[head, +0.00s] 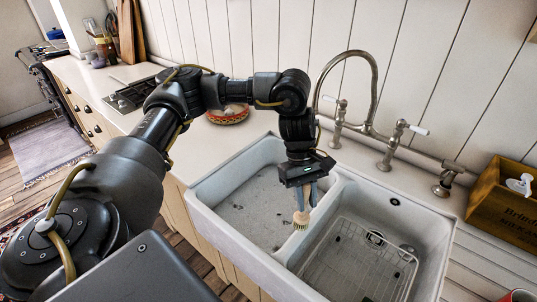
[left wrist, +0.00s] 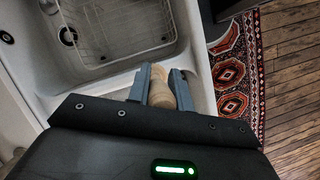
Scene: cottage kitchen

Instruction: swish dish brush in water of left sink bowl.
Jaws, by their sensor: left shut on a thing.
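My left gripper (head: 306,194) points down over the white double sink and is shut on the dish brush (head: 301,219). The brush's pale round head hangs below the fingers, near the divider between the two bowls; I cannot tell whether it touches anything. In the left wrist view the brush's wooden part (left wrist: 160,92) sits between the two grey fingers. The left sink bowl (head: 240,205) has a pale floor with dark specks; the water is hard to make out. The right bowl (head: 350,262) holds a wire rack (head: 345,250). My right gripper is not in view.
A tall bridge faucet (head: 376,85) with white-handled taps stands behind the sink. A wooden crate (head: 505,205) stands at the right on the counter. A patterned bowl (head: 228,117) and a hob (head: 130,95) are on the counter to the left.

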